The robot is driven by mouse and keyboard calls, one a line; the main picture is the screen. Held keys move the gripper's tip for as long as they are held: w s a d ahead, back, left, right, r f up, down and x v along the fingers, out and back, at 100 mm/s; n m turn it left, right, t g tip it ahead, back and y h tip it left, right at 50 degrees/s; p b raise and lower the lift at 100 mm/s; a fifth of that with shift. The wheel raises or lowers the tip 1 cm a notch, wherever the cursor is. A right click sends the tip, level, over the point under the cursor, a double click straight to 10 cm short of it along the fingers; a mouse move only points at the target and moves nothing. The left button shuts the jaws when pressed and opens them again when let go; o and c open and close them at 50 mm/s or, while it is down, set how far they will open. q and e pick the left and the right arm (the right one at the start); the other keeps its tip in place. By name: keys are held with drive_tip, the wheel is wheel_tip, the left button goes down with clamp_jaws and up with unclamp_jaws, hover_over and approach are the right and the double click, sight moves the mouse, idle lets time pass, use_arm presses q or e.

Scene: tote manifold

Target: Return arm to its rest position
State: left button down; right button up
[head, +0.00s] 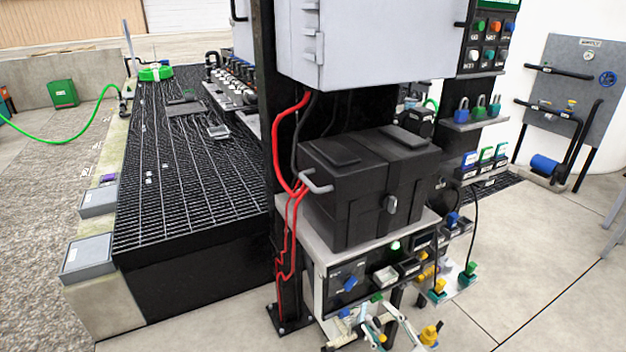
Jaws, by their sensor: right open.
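My right gripper (378,322) shows small at the bottom edge, right of centre, in front of the lower part of the equipment stand. Its fingers are apart, and I see nothing held between them. Much of the gripper and its arm is cut off by the frame's lower edge. My left gripper is not in view.
A black tote (365,190) with a grey handle sits on the stand's shelf, below a grey cabinet (365,40). Red cables (289,215) hang at its left. Small coloured connectors (468,273) hang to the right. Concrete floor (545,265) lies open at right.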

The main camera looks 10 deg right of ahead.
drive_tip(key=s+a+f+m+g+h, duration=0.1)
drive_tip(key=s+a+f+m+g, duration=0.1)
drive_tip(key=s, duration=0.9)
drive_tip(key=s+a+f+m+g+h+p, duration=0.1)
drive_tip(key=s+f+m+g, duration=0.3)
drive_tip(key=s, duration=0.7)
drive_tip(key=shift+a+f+m+h, duration=0.4)
drive_tip(key=shift+m+h, duration=0.2)
drive_tip(key=shift+m, duration=0.6)
